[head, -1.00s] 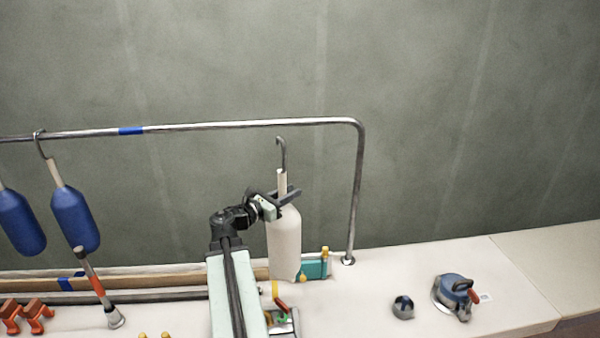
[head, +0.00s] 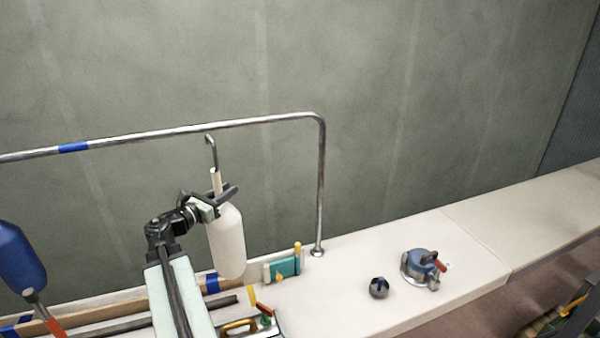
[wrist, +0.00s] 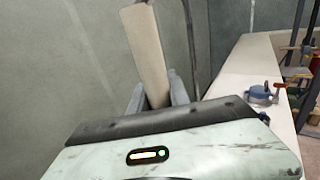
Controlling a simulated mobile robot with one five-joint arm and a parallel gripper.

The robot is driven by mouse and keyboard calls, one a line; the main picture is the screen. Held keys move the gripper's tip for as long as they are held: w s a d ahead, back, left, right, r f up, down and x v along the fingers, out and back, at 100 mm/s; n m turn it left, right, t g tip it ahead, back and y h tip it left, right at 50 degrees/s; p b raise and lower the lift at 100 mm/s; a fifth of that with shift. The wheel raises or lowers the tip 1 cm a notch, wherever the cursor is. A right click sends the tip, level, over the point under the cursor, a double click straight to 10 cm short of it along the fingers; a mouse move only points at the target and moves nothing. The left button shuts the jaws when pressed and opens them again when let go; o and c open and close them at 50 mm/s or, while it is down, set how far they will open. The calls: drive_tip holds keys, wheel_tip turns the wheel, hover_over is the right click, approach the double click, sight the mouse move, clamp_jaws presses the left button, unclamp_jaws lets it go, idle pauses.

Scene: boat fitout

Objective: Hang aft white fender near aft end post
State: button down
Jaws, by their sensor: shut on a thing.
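The white fender (head: 228,245) hangs nearly upright from my gripper (head: 229,193) in the head view. My gripper is shut on its narrow neck, which also shows between the fingers in the wrist view (wrist: 147,50). A grey hook (head: 212,150) tops the fender. The hook's tip lies just below the metal rail (head: 240,123) in the picture; I cannot tell whether they touch. The aft end post (head: 321,190) is the rail's upright bend, to the right of the fender. A blue fender (head: 20,258) shows at the far left.
A teal box (head: 286,267) with small items stands near the post's foot. A dark round fitting (head: 379,288) and a blue winch-like device (head: 420,265) sit on the white deck (head: 350,310). Blue tape (head: 73,147) marks the rail. The rail between tape and post is otherwise clear.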

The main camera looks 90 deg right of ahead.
drive_tip(key=s+d+r+m+g+y+p, duration=0.1)
drive_tip(key=s+d+r+p, duration=0.1)
drive_tip(key=s, duration=0.9)
drive_tip(key=s+d+r+m+g+y+p, duration=0.1)
drive_tip(key=s+d, duration=0.4)
drive_tip(key=s, duration=0.7)
drive_tip(key=shift+s+r+m+g+y+p, duration=0.2)
drive_tip(key=shift+r+m+g+y+p, duration=0.2)
drive_tip(key=shift+g, duration=0.3)
drive_tip(key=shift+d, duration=0.2)
drive_tip(key=w+d+f+b, duration=0.1)
drive_tip(key=w+d, duration=0.2)
drive_tip(key=d, duration=0.4)
drive_tip(key=w+d+f+b, duration=0.2)
drive_tip(key=w+d, duration=0.1)
drive_tip(key=d, duration=0.4)
drive_tip(key=shift+w+d, duration=0.15)
drive_tip(key=shift+w, duration=0.2)
drive_tip(key=c, duration=1.1)
unclamp_jaws()
drive_tip(key=shift+c, duration=0.2)
drive_tip(key=shift+f, duration=0.1)
